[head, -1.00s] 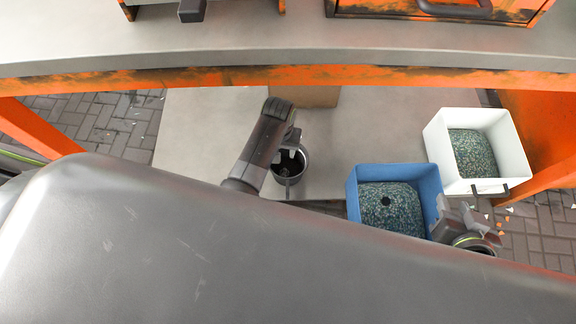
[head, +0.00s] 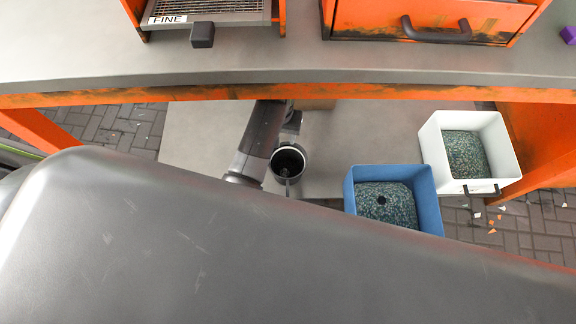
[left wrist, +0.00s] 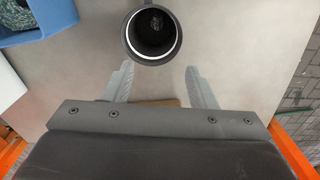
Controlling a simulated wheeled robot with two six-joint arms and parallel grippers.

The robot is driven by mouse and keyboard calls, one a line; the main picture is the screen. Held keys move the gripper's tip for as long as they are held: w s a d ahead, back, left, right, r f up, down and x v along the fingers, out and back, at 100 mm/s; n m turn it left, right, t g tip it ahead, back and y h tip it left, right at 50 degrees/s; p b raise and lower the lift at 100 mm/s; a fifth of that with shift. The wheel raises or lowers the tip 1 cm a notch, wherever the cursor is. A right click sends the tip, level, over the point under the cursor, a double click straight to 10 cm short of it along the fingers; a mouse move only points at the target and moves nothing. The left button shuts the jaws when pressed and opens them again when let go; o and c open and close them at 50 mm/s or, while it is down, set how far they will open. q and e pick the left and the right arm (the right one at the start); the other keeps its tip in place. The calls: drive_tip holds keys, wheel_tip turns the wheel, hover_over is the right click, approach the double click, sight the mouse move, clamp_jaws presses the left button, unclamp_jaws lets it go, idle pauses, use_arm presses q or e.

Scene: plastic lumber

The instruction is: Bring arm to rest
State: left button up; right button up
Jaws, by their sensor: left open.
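My left arm comes in over the low shelf in the head view, and its gripper (head: 291,122) hangs just behind a dark round cup (head: 288,162). In the left wrist view the two grey fingers of the left gripper (left wrist: 159,88) are spread apart with nothing between them. The cup (left wrist: 153,35) stands upright just beyond the fingertips, apart from them. Its inside is dark, with something small at the bottom that I cannot make out. My right gripper does not show in the present views.
A blue bin (head: 426,192) and a white bin (head: 438,147), both holding speckled green granules, stand at the right. An orange-edged bench (head: 300,62) crosses above the shelf. On it stand a unit marked FINE (head: 205,12) and an orange drawer (head: 440,18). Bare shelf (head: 195,135) lies left of my arm.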

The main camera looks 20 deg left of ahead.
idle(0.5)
use_arm(q)
drive_tip(key=s+a+t, duration=0.2)
drive_tip(key=s+a, duration=0.4)
drive_tip(key=s, duration=0.6)
drive_tip(key=s+a+t, duration=0.1)
drive_tip(key=s+a, duration=0.5)
drive_tip(key=s, duration=0.6)
drive_tip(key=s+a+f+g+p, duration=0.1)
drive_tip(key=s+a+f+p, duration=0.2)
drive_tip(key=f+p, duration=0.8)
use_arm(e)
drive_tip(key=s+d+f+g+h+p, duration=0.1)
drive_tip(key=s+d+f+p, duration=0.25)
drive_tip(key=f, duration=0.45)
use_arm(q)
drive_tip(key=s+a+r+y+p, duration=0.1)
drive_tip(key=s+a+r+p, duration=0.1)
drive_tip(key=s+p, duration=0.6)
drive_tip(key=shift+s+r+g, duration=0.25)
drive_tip(key=shift+s+g, duration=0.15)
drive_tip(key=shift+s, duration=0.65)
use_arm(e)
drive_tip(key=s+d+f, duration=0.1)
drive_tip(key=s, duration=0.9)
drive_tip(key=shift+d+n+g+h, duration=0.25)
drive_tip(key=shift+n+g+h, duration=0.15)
